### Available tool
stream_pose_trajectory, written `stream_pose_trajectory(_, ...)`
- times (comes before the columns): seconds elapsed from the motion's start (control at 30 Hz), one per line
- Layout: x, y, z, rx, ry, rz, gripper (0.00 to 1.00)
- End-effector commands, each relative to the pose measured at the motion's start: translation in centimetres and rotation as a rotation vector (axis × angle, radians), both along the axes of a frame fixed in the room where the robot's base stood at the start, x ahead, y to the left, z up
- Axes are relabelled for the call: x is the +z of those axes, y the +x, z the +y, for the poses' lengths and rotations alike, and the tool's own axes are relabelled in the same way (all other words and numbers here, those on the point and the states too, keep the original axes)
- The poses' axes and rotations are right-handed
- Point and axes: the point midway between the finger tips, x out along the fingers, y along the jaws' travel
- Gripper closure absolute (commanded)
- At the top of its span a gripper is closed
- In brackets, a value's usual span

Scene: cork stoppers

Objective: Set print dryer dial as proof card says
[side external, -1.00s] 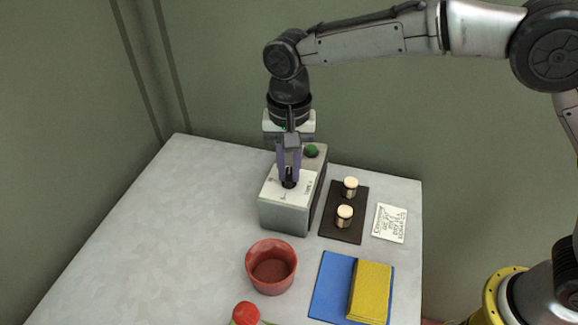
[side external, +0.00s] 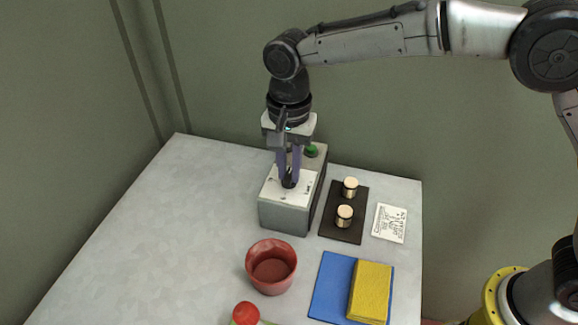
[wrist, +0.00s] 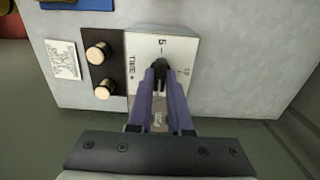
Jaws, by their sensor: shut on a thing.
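The print dryer (side external: 285,217) is a grey box with a white dial plate (side external: 302,190) on top. The plate also shows in the wrist view (wrist: 175,47), with "TIME", a "5" and other marks partly hidden by my fingers. My gripper (side external: 289,178) points down, with its two purple fingers shut on the black dial knob (side external: 288,184). In the wrist view the knob (wrist: 160,66) sits between the fingertips; its pointer setting is unclear. The white proof card (side external: 390,223) lies at the right of the table; its handwriting is too small to read surely.
A dark tray (side external: 342,229) with two cork-topped stoppers (side external: 344,215) lies beside the dryer. A green button (side external: 312,151) is at the back. The left table is clear.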

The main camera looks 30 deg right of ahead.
Motion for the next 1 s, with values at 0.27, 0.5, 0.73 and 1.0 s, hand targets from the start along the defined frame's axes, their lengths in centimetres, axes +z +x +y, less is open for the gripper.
stream_pose_trajectory(0.27, 0.1, 0.0, 0.0, -0.001, 0.001, -0.001, 0.53)
stream_pose_trajectory(0.5, 0.2, 0.0, 0.0, 0.000, 0.001, -0.001, 0.53)
stream_pose_trajectory(0.73, 3.2, 0.1, 0.1, 0.000, 0.004, -0.006, 0.53)
stream_pose_trajectory(1.0, 9.1, 0.1, 0.1, -0.001, 0.003, -0.005, 0.53)
